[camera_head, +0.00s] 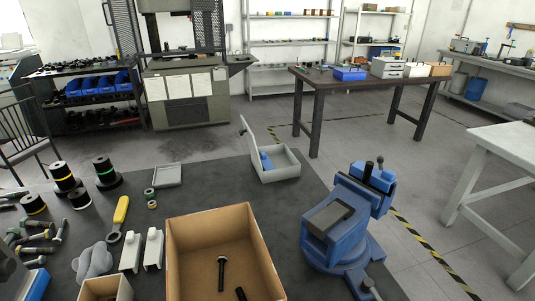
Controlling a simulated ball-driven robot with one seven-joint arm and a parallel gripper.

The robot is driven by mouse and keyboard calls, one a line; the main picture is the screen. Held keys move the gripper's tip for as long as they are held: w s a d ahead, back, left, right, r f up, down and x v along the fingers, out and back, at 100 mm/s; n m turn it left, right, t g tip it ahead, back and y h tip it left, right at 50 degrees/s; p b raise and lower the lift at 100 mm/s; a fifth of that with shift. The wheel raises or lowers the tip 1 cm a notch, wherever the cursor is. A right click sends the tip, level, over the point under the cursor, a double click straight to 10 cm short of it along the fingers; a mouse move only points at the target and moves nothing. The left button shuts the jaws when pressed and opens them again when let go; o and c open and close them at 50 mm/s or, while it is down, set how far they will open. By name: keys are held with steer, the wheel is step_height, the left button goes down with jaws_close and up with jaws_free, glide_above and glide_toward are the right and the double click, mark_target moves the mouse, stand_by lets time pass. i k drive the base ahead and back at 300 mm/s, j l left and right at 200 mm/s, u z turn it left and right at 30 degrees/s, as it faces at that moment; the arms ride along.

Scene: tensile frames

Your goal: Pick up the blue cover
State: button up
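No part is plainly recognisable as the blue cover. A small blue piece (265,160) sits inside an open grey box (283,172) with a raised lid, at the far edge of the dark worktop. Another blue piece (38,284) shows at the bottom left, partly cut off by the frame. I cannot tell which of them is the cover. My gripper is not in view.
A blue vice (340,235) stands at the worktop's right edge. An open cardboard box (222,205) with dark bolts is at front centre. Spools (106,172), a yellow-handled tool (120,215) and a grey tray (167,176) lie left. Worktop between tray and grey box is clear.

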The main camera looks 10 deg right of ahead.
mark_target(266, 165)
steer(key=i+l+z, duration=0.2)
steer(key=l+z, duration=0.2)
steer(key=i+l+z, duration=0.5)
steer(key=z, duration=0.25)
steer(key=i+l+z, duration=0.3)
steer(key=i+z, duration=0.3)
steer(key=i, duration=0.15)
steer(key=i+u, duration=0.3)
steer(key=i+l+u, duration=0.15)
steer(key=i+u, duration=0.35)
steer(key=u, duration=0.25)
steer(key=i+l+u, duration=0.1)
steer(key=u, duration=0.3)
steer(key=i+l+u, duration=0.2)
steer(key=u, duration=0.25)
steer(key=i+l+u, duration=0.15)
steer(key=u, duration=0.3)
